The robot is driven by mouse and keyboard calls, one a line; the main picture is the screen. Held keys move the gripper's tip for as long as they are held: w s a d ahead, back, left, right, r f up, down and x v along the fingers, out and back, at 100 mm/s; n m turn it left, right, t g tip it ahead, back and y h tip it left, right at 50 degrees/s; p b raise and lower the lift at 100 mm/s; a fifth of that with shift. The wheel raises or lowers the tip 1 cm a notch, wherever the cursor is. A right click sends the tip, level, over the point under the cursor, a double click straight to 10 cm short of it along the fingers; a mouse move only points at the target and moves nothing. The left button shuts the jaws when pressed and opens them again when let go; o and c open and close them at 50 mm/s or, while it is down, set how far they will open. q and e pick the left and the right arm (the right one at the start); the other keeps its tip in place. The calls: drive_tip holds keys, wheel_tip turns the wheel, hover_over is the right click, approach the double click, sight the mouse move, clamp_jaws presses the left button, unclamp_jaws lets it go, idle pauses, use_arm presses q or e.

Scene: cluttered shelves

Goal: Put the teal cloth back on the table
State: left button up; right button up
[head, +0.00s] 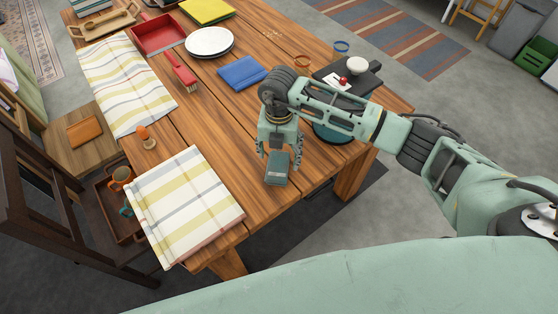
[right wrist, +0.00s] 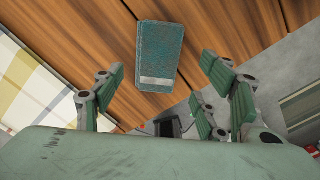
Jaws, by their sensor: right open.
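The folded teal cloth (head: 277,168) appears to lie on the wooden table (head: 240,118) near its front edge. My right gripper (head: 280,152) is right above the cloth, fingers pointing down. Its fingers are spread and not closed on the cloth. In the right wrist view the teal cloth (right wrist: 160,52) is a thick rectangle with a pale label strip, over the wood planks. It lies ahead of the spread fingertips of my right gripper (right wrist: 163,72), with space on both sides. My left gripper is not in view.
A striped cloth (head: 185,205) lies at the front left, an egg cup (head: 145,138) behind it. A blue cloth (head: 242,72), a red brush (head: 184,75) and white plates (head: 209,41) are farther back. A dark board (head: 362,80) is at right. Bare wood surrounds the teal cloth.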

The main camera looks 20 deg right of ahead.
sight(279, 165)
wheel_tip(279, 165, up, 7)
drive_tip(key=shift+b, duration=0.4)
